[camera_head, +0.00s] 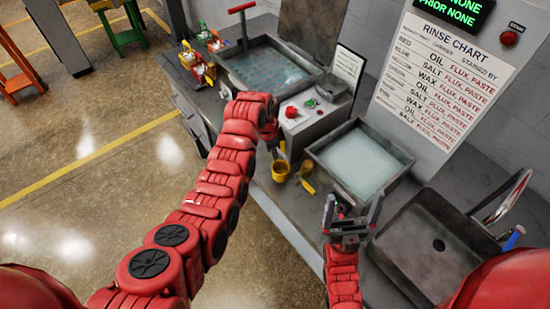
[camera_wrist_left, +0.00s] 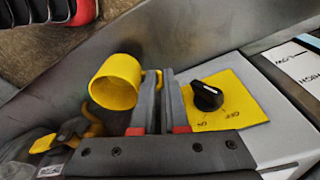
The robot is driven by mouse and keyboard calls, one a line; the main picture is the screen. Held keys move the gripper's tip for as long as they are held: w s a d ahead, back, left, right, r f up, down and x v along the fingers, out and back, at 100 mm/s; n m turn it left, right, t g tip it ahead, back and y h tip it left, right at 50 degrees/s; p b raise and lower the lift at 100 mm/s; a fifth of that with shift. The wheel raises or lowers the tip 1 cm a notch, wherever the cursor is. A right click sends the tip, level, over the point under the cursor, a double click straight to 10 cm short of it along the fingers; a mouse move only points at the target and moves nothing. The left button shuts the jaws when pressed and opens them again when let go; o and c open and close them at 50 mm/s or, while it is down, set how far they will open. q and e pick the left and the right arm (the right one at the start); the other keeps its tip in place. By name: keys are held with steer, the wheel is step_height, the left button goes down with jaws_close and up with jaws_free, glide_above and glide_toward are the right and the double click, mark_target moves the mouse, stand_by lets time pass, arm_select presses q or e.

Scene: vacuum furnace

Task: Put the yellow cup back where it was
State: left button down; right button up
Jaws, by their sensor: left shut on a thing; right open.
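The yellow cup (camera_head: 281,171) is at the front edge of the bench, left of the front tank, in the head view. In the left wrist view the cup (camera_wrist_left: 114,84) is tilted, its open mouth facing the lower left. My left gripper (camera_head: 282,152) is shut on the cup's handle side, and its two fingers (camera_wrist_left: 164,85) are close together just right of the cup. I cannot tell whether the cup touches the bench. My right gripper (camera_head: 350,208) is open and empty, in front of the front tank.
A yellow-and-black item (camera_head: 307,179) lies right of the cup. The front tank (camera_head: 358,160), a sink (camera_head: 428,245), a control box with a red button (camera_head: 291,112) and a back tank (camera_head: 265,68) line the bench. Coloured items (camera_head: 197,68) stand at the far left. A rinse chart (camera_head: 440,75) is behind.

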arm_select(q)
steer(key=shift+f+p, duration=0.4)
steer(key=shift+f, duration=0.9)
steer(key=shift+f, duration=0.1)
steer(key=shift+f, duration=0.2)
steer(key=c, duration=1.2)
jaws_free()
steer(key=shift+r, duration=0.1)
steer(key=shift+r, duration=0.2)
